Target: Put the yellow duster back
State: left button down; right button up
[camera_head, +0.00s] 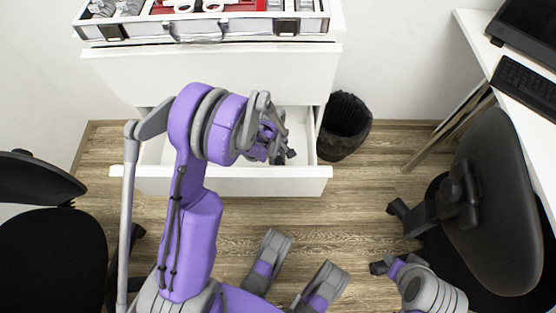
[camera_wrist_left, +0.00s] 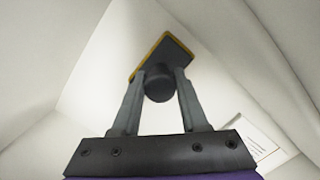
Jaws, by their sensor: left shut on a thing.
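The yellow duster (camera_wrist_left: 168,54) shows in the left wrist view as a dark block with a yellow edge and a round black grip. My left gripper (camera_wrist_left: 159,78) is shut on the black grip, with a finger on each side. In the head view my left gripper (camera_head: 283,152) is over or inside the open white drawer (camera_head: 245,182). There the arm hides part of the drawer, and I cannot make out the duster clearly. White walls surround the duster in the wrist view. I cannot tell whether it touches the drawer floor. My right gripper is not visible.
A metal case (camera_head: 240,26) lies on the white cabinet (camera_head: 130,75) above the drawer. A black bin (camera_head: 345,125) stands right of the drawer. Dark chairs stand at left (camera_head: 50,250) and right (camera_head: 495,200). A white desk (camera_head: 478,30) holds a black keyboard (camera_head: 527,84).

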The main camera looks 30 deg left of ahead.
pick_arm(q)
jog(key=shift+f, duration=0.1)
jog(key=shift+c, duration=2.2)
grip_release()
